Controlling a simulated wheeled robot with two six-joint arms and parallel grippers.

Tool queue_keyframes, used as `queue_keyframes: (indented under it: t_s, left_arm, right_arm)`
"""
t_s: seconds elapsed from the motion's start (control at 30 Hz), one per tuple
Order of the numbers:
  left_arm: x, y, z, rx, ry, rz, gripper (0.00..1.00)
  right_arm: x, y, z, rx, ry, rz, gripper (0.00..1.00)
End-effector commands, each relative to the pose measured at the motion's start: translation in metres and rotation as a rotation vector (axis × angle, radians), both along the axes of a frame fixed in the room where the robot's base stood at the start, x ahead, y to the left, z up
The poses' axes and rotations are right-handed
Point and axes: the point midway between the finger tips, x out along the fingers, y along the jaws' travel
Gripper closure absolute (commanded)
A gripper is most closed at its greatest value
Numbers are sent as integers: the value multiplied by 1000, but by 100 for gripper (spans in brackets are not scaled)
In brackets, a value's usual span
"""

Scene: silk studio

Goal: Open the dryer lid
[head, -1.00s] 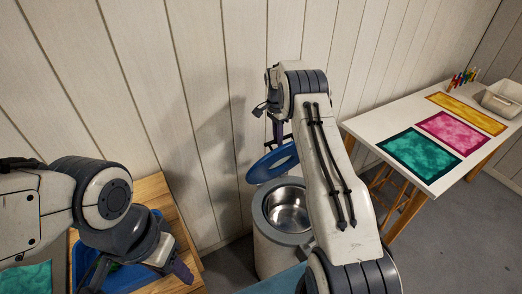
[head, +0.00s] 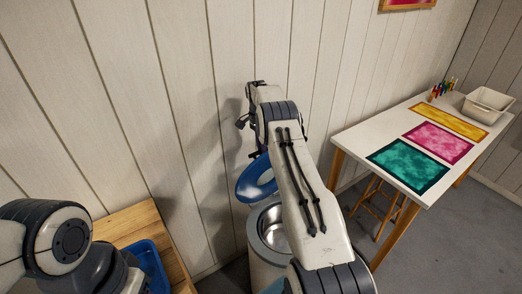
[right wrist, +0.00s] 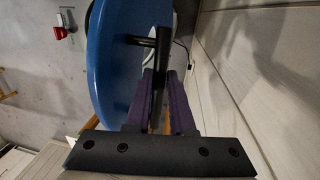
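The dryer (head: 265,262) is a pale drum with a grey rim and a metal bowl inside. Its round blue lid (head: 256,184) stands raised and steeply tilted over the back of the rim, so the opening shows. In the right wrist view the blue lid (right wrist: 112,65) fills the left, with a black bar handle (right wrist: 163,50) on it. The purple fingers of my right gripper (right wrist: 161,95) lie on both sides of the handle, close against it. In the head view my right arm hides most of that gripper and part of the dryer. My left gripper is out of view.
A white table (head: 380,143) with coloured silks and a pale bin (head: 488,104) stands at the right, a wooden stool (head: 376,208) under it. A wooden bench (head: 130,222) with a blue tub (head: 152,262) is at lower left. The plank wall is close behind the dryer.

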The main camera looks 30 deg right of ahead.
Motion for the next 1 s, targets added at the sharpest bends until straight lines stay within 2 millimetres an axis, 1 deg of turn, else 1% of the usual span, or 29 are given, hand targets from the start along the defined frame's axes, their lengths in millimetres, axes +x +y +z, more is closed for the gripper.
queue_keyframes:
  t_s: [0.03, 0.07, 0.37, 0.47, 0.57, 0.63, 0.77, 0.8, 0.97, 1.0]
  left_arm:
    - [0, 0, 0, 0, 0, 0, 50]
    - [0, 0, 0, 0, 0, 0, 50]
    - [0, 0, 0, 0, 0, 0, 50]
    - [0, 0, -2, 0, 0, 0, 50]
    - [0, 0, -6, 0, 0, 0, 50]
    - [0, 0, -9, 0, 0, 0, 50]
    - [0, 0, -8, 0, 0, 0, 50]
    - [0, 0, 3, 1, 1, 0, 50]
    - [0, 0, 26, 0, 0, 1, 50]
    - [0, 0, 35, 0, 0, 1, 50]
  right_arm:
    - [6, -4, 3, -13, -28, 1, 63]
    - [6, -4, 3, -13, -27, 1, 52]
    - [6, -1, 3, -10, -21, 3, 52]
    - [7, -1, 7, -10, -23, 3, 52]
    - [9, 0, 18, -11, -25, 4, 52]
    - [11, 0, 32, -11, -26, 4, 52]
    - [14, 0, 56, -12, -26, 4, 52]
    - [15, 0, 67, -11, -25, 4, 52]
    - [17, 0, 89, -11, -24, 4, 52]
    - [16, 1, 93, -10, -21, 4, 52]
